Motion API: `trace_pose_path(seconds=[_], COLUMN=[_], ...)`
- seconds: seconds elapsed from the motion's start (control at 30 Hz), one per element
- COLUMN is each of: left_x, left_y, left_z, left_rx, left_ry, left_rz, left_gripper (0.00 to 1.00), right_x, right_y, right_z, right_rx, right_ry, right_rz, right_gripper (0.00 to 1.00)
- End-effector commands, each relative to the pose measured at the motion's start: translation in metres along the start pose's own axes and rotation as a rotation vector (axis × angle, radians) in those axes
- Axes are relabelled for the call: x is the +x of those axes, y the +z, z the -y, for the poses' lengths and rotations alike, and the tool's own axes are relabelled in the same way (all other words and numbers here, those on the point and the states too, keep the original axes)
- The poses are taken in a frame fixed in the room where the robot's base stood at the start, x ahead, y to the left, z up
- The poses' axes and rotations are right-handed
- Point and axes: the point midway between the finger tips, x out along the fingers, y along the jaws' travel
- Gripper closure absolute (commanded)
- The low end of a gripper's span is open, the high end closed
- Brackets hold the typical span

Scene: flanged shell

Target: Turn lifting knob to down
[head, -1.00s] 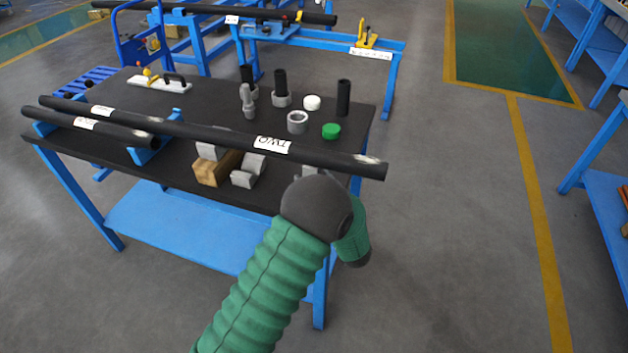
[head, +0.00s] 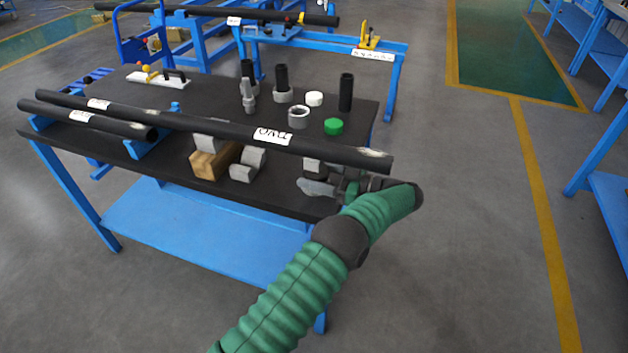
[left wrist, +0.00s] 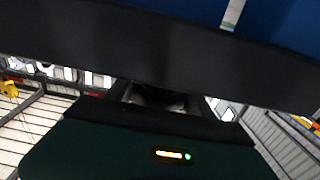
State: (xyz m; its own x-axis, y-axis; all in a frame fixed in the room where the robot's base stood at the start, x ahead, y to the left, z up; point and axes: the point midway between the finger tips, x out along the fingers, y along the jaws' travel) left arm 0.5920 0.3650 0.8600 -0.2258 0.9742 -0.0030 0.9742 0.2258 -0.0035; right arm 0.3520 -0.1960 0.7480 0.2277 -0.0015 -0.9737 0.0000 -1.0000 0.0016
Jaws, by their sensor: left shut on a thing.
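My left gripper (head: 330,187), at the end of the green-sleeved arm, is at the front right of the dark workbench (head: 212,93), just below the right end of the long black pipe (head: 215,127). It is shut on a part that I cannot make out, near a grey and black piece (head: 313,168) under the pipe. No lifting knob can be told apart in the head view. In the left wrist view a broad dark bar crosses the top, and the jaw area (left wrist: 155,97) is dark and mostly hidden. My right gripper is not in view.
A shorter black pipe (head: 90,120) lies beside the long one at the left. A wooden block (head: 212,163) and grey blocks (head: 245,167) stand under the pipe.

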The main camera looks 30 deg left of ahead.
Motion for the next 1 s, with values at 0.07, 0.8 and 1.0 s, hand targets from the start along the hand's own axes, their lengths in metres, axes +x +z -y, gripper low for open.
trace_pose_path(seconds=[0.07,0.8,1.0], left_x=[-0.001,-0.001,-0.001], left_y=[0.003,-0.004,-0.005], left_z=[-0.001,-0.002,-0.002], left_rx=[-0.004,-0.007,-0.008], left_ry=[-0.025,-0.120,-0.119], left_rz=[-0.001,-0.004,-0.004], left_gripper=[0.79,0.79,0.38], right_x=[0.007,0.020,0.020], right_y=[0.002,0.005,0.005], right_z=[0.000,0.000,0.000], right_rx=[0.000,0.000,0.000], right_ry=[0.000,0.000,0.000], right_rz=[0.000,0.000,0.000], right_gripper=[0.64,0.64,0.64])
